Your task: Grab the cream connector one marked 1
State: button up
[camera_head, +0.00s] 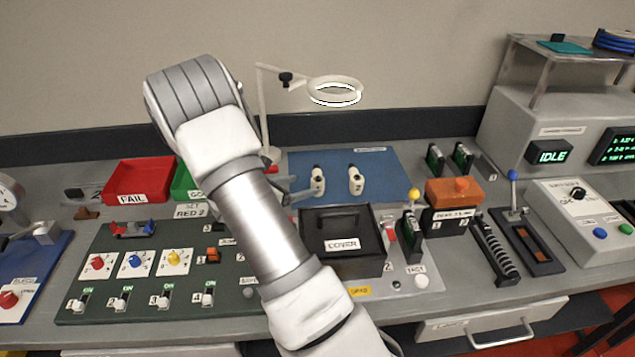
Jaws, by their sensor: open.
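Two cream connectors stand upright on the blue mat (400,193) at the back of the bench, the left connector (317,182) and the right connector (355,180). Each has small dark marks, too small to read, so I cannot tell which is marked 1. My gripper (294,190) is at the mat's left edge, just left of the left connector, mostly hidden behind my arm. Its visible grey fingers point right, towards that connector. It is open, and I see nothing held in it. I cannot tell whether it touches the connector.
A ring lamp (335,91) overhangs the mat. A black box with a COVER label (341,246) stands in front of the mat. A red FAIL tray (140,181) is at left. An orange block (454,192) and a yellow-knobbed lever (414,195) stand at right. The mat's right part is clear.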

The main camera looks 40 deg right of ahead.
aim_at(313, 183)
jog(key=x, duration=0.4)
jog(key=shift+d+f, duration=0.2)
jog(key=shift+d, duration=0.15)
grip_shut()
